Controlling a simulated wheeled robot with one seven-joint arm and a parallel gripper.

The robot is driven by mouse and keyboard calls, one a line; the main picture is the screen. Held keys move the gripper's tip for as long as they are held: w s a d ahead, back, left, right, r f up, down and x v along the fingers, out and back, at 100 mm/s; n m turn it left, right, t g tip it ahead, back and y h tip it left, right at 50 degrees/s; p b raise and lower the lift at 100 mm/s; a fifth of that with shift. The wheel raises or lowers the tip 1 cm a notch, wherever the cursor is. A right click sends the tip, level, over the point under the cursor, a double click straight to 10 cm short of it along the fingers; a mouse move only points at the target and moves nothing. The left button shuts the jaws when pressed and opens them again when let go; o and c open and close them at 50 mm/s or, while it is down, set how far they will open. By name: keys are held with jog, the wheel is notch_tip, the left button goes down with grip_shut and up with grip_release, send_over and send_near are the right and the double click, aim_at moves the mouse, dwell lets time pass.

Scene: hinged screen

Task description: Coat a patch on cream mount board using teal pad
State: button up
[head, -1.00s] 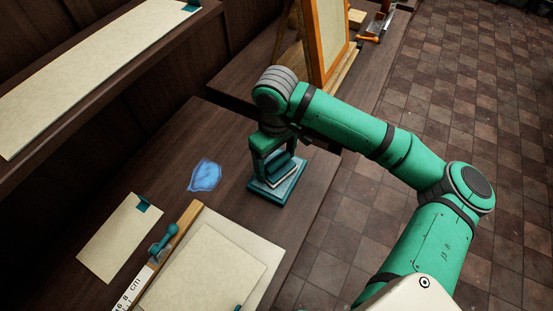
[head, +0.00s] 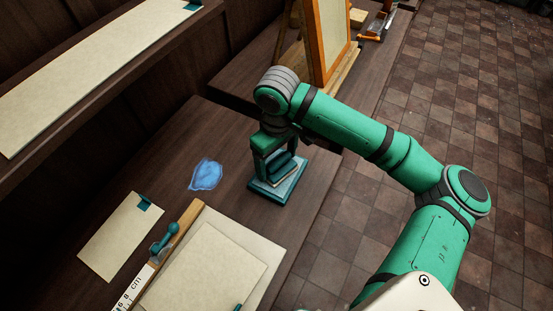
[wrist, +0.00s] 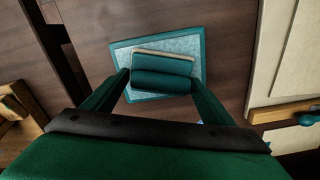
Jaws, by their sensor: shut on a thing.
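The teal pad (head: 282,168) has a pale strip along one edge and is at the teal tray (head: 266,194), which has a light speckled floor. My gripper (head: 274,152) is above the tray with its fingers shut on the pad. In the wrist view the pad (wrist: 163,80) lies between the two fingers (wrist: 163,88), over the tray (wrist: 118,52); I cannot tell if it touches the floor. Cream boards show in the head view: a small one with a teal clip (head: 118,238), a stacked pair (head: 205,270) at the front, and a long one on the ledge (head: 90,70).
A blue translucent smear or sheet (head: 206,175) lies on the dark table left of the tray. A wooden-edged ruler (head: 150,272) with a teal knob (head: 166,240) lies between the front boards. An orange-framed screen (head: 328,45) stands behind my arm. Bare table surrounds the tray.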

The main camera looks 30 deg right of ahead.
aim_at(276, 158)
dwell(0.4)
jog(key=shift+r, duration=1.95)
jog(key=shift+d+r, duration=0.1)
jog(key=shift+r, duration=1.05)
jog(key=shift+s+r, duration=0.1)
jog(key=shift+r, duration=0.25)
